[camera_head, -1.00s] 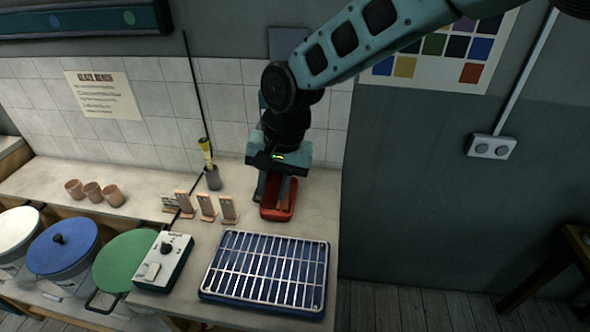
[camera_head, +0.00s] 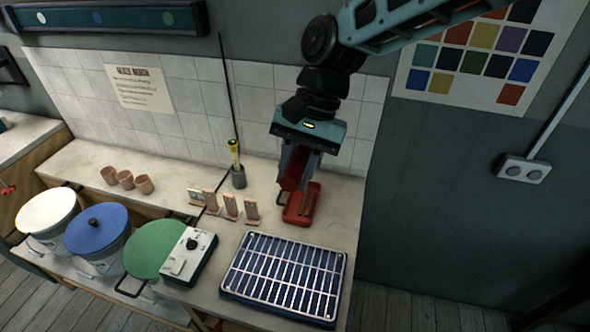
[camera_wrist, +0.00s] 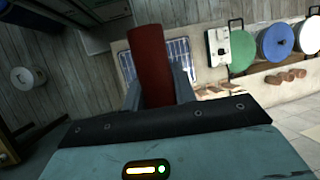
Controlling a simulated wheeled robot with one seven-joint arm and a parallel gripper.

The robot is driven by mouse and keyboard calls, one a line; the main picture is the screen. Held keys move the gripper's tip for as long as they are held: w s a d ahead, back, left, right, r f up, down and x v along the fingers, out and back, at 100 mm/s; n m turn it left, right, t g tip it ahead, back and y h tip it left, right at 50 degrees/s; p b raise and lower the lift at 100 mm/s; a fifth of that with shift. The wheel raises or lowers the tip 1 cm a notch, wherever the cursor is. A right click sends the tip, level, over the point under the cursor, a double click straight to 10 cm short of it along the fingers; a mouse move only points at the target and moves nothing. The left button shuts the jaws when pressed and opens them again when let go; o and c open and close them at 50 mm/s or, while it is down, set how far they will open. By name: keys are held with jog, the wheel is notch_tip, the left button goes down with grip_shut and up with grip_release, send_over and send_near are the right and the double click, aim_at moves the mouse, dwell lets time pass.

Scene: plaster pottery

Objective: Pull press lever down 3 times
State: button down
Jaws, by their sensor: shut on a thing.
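My gripper (camera_head: 298,180) is shut on a dark red block-like piece (camera_head: 294,168), above the back right of the worktop. In the wrist view the red piece (camera_wrist: 151,65) stands out long between the two fingers (camera_wrist: 158,90). A red tray (camera_head: 290,214) sits on the worktop just below my gripper, with a brownish bar in it. The held piece looks apart from the tray, though the gap is hard to judge. I cannot make out a press lever in either view.
A blue tray with a metal grate (camera_head: 284,279) lies at the front. A control box (camera_head: 188,257) stands left of it. Upright wooden pieces (camera_head: 231,206) and a grey cup with a yellow-handled tool (camera_head: 238,178) stand left of my gripper. Lidded buckets (camera_head: 97,229) are farther left.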

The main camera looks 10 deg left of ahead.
jog(key=shift+w+a+r, duration=0.1)
jog(key=shift+w+r, duration=0.1)
jog(key=shift+r, duration=0.2)
jog(key=c, duration=1.4)
grip_release()
jog(key=shift+o, duration=1.4)
jog(key=shift+s, duration=0.1)
jog(key=shift+f, duration=0.1)
jog(key=shift+w+r+b, duration=0.2)
jog(key=shift+r+b, duration=0.1)
jog(key=shift+b, duration=0.05)
jog(key=b+v, duration=0.5)
jog(key=v, duration=1.1)
jog(key=shift+d+r, duration=0.3)
jog(key=shift+r, duration=0.1)
